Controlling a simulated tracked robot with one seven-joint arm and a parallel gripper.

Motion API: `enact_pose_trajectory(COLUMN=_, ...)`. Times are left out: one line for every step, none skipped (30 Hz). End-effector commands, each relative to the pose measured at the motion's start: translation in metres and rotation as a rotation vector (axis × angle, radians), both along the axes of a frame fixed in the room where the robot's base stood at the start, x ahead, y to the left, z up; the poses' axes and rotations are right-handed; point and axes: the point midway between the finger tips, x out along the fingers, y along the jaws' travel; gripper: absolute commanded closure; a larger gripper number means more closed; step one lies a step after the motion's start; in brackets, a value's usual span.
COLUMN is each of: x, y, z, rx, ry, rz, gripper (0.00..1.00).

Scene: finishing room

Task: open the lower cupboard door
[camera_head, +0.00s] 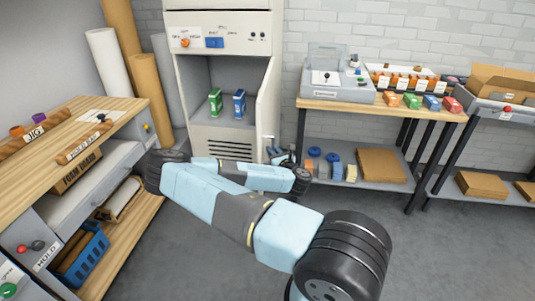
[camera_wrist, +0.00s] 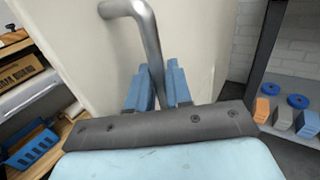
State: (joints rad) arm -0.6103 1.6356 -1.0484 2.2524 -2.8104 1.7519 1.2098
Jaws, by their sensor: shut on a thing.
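The cream cupboard door (camera_head: 268,97) stands swung out at the right side of the tall cream cabinet (camera_head: 182,80). The compartment behind it is open to view. In the wrist view the door's cream panel (camera_wrist: 80,50) fills the upper middle. A bent grey metal handle (camera_wrist: 147,28) sticks out from it. My gripper (camera_wrist: 161,78) has its two blue fingers on either side of the handle's lower end, shut on it. In the head view my gripper (camera_head: 281,156) is small at the door's lower edge, partly hidden by my arm.
A green box (camera_head: 215,101) and a blue box (camera_head: 239,104) stand inside the compartment. A wooden workbench (camera_head: 125,108) is at the left, with a blue basket (camera_head: 85,255) below. A shelved table (camera_head: 385,107) stands close at the right. Grey floor is free in front.

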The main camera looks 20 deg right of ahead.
Motion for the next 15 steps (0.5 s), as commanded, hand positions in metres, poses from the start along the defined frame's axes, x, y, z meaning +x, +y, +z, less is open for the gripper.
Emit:
enact_pose_trajectory(x=-0.0001, y=-0.0011, z=-0.0008, rx=-0.001, ry=0.002, rz=0.004, gripper=1.0)
enact_pose_trajectory(x=0.0003, y=-0.0014, z=-0.0007, rx=-0.001, ry=0.002, rz=0.007, gripper=1.0)
enact_pose_trajectory(x=0.0008, y=-0.0016, z=-0.0005, rx=0.0, ry=0.001, rz=0.01, gripper=1.0)
enact_pose_trajectory(x=0.0011, y=-0.0017, z=-0.0004, rx=0.0, ry=0.001, rz=0.012, gripper=1.0)
enact_pose_trajectory(x=0.0014, y=-0.0016, z=-0.0004, rx=0.001, ry=0.001, rz=0.014, gripper=1.0)
enact_pose_trajectory(x=0.0016, y=-0.0014, z=-0.0004, rx=0.001, ry=0.001, rz=0.015, gripper=1.0)
enact_pose_trajectory(x=0.0018, y=-0.0012, z=-0.0004, rx=0.001, ry=0.001, rz=0.017, gripper=1.0)
enact_pose_trajectory(x=0.0019, y=-0.0009, z=-0.0004, rx=0.001, ry=0.001, rz=0.018, gripper=1.0)
enact_pose_trajectory(x=0.0022, y=-0.0005, z=-0.0004, rx=0.001, ry=0.001, rz=0.019, gripper=1.0)
enact_pose_trajectory(x=0.0023, y=-0.0003, z=-0.0004, rx=0.001, ry=0.001, rz=0.019, gripper=1.0)
enact_pose_trajectory(x=0.0025, y=0.0001, z=-0.0003, rx=0.001, ry=0.001, rz=0.02, gripper=1.0)
enact_pose_trajectory(x=0.0027, y=0.0006, z=-0.0003, rx=0.001, ry=0.0, rz=0.02, gripper=1.0)
enact_pose_trajectory(x=0.0028, y=0.001, z=-0.0003, rx=0.001, ry=0.0, rz=0.021, gripper=1.0)
enact_pose_trajectory(x=0.003, y=0.0014, z=-0.0003, rx=0.001, ry=0.0, rz=0.021, gripper=1.0)
enact_pose_trajectory(x=0.0031, y=0.0018, z=-0.0002, rx=0.001, ry=0.0, rz=0.022, gripper=1.0)
